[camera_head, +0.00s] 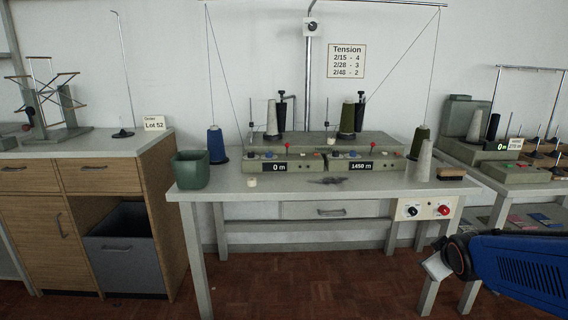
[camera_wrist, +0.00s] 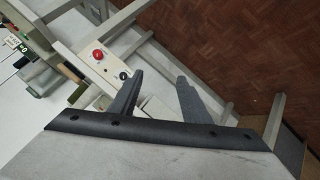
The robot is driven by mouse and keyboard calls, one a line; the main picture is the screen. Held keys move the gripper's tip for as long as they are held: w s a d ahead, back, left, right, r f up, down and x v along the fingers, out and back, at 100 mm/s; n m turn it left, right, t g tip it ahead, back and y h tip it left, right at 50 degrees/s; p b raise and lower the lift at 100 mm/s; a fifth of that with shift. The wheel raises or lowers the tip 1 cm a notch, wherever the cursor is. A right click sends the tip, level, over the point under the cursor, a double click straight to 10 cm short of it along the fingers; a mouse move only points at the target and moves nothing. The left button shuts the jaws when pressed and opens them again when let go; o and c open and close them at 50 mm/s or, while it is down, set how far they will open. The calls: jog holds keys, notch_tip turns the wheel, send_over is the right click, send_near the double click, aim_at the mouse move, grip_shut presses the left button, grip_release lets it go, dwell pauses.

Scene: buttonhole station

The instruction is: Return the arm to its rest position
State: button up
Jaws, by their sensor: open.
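My arm, in blue and dark grey, reaches in from the right edge of the head view. My gripper (camera_wrist: 158,95) shows in the wrist view with its two dark fingers spread apart and nothing between them. It is in front of the right end of the work table (camera_head: 293,184), close to the control panel with a red knob (camera_head: 444,210). The panel also shows beyond the fingers in the wrist view (camera_wrist: 107,62). The gripper's fingers cannot be made out in the head view.
The table bears a winding machine (camera_head: 320,150), a green bin (camera_head: 190,170), a blue cone (camera_head: 216,146) and a brush (camera_head: 451,173). A wooden cabinet (camera_head: 110,180) stands left, another bench (camera_head: 490,182) right. The brown floor (camera_head: 300,285) before the table is clear.

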jog(key=s+a+m+g+y, duration=0.1)
jog(key=s+a, duration=0.4)
jog(key=s, duration=0.5)
jog(key=s+a+m+g+y, duration=0.1)
jog(key=s+a+m+g, duration=0.2)
jog(key=s+a, duration=0.3)
jog(key=s+r+m, duration=0.1)
jog(key=s, duration=0.4)
jog(key=shift+s+g+y, duration=0.25)
jog(key=shift+g+y, duration=0.05)
jog(key=shift+g, duration=0.1)
